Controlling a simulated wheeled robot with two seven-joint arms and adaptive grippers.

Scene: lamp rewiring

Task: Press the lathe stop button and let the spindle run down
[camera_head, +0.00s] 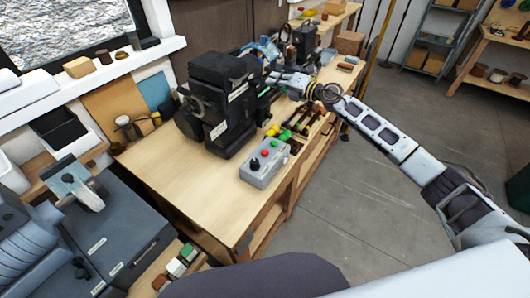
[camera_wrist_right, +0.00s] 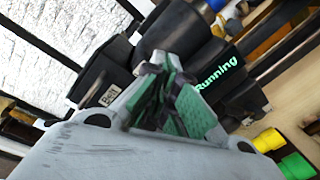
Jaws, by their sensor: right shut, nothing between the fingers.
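The black lathe-like machine (camera_head: 215,105) stands on the wooden bench. A grey control box (camera_head: 262,172) with a black knob and red and green buttons sits at the bench's front edge. Which button is the stop button I cannot read. My right gripper (camera_head: 275,79) is beside the machine's far right end, well apart from the control box. In the right wrist view its green-padded fingers (camera_wrist_right: 165,100) are shut and empty. Behind them a black part shows the green word "Running" (camera_wrist_right: 216,73). Whether the spindle turns I cannot tell. My left gripper is not in view.
Yellow and green pieces (camera_head: 273,130) and several dark tools lie between the control box and my right arm. The near part of the bench top (camera_head: 185,175) is clear. A grey machine (camera_head: 120,225) stands at the lower left. Grey floor lies open to the right.

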